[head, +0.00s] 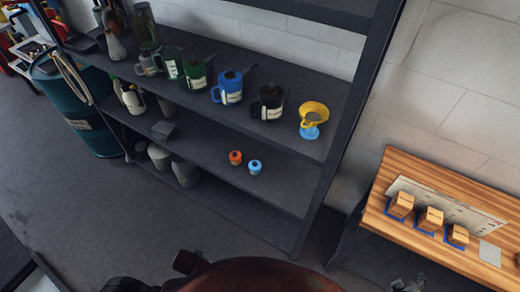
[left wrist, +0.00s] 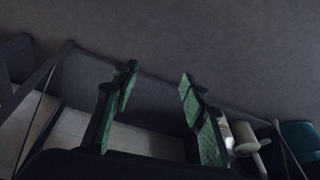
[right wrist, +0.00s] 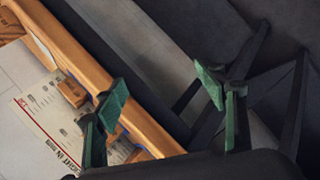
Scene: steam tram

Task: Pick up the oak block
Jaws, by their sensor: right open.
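Three small wooden blocks stand on blue holders in a row on the wooden bench (head: 380,215) at the right of the head view: a left block (head: 402,204), a middle block (head: 430,219) and a right block (head: 457,236). Their labels are too small to read, so I cannot tell which is oak. My right gripper (head: 408,286) shows at the bottom edge, in front of the bench. In the right wrist view it (right wrist: 163,85) is open and empty, with a wooden block (right wrist: 72,92) left of its fingers. My left gripper (left wrist: 158,82) is open and empty over dark floor.
A printed sheet (head: 440,203) lies behind the blocks, and a pale card (head: 490,252) lies to their right. A dark shelf rack (head: 300,145) with jugs, mugs and a yellow funnel (head: 314,110) stands left of the bench. A teal drum (head: 90,130) stands further left.

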